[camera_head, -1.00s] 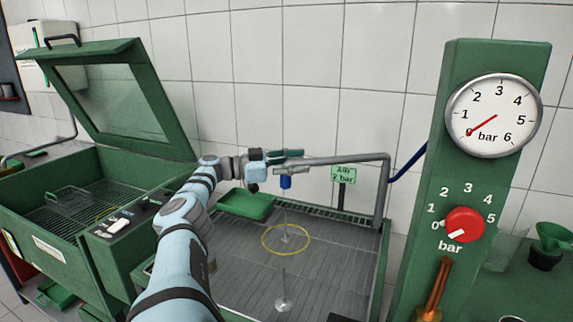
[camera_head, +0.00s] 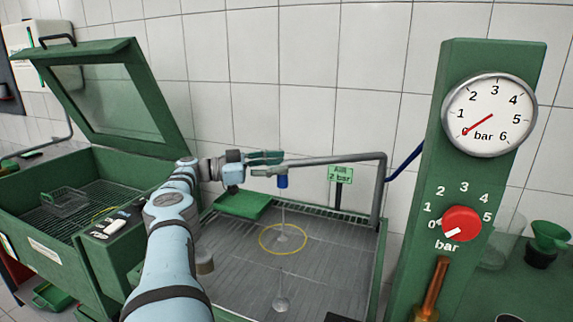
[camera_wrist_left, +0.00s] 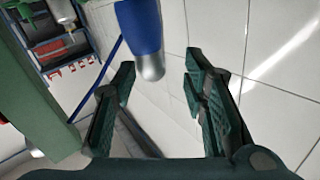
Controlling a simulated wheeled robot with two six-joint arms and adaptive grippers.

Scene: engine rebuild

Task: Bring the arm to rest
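My left arm comes in from the lower left in the head view. Its gripper (camera_head: 268,160) is over the back of the grey grated tray, near the grey pipe (camera_head: 335,161). In the left wrist view the two green fingers (camera_wrist_left: 160,105) stand well apart, with nothing held between them. A blue and silver nozzle (camera_wrist_left: 143,35) shows above and between the fingers there, seemingly apart from them. In the head view the blue nozzle (camera_head: 282,181) hangs from the pipe just below the fingers. My right gripper is not in view.
A green washer cabinet (camera_head: 60,215) with its lid (camera_head: 115,95) raised stands at the left, a wire basket (camera_head: 64,203) inside. A green post (camera_head: 428,180) with a gauge (camera_head: 488,113) reading 0 and a red knob (camera_head: 461,224) stands at the right. A yellow ring (camera_head: 283,240) marks the grated tray.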

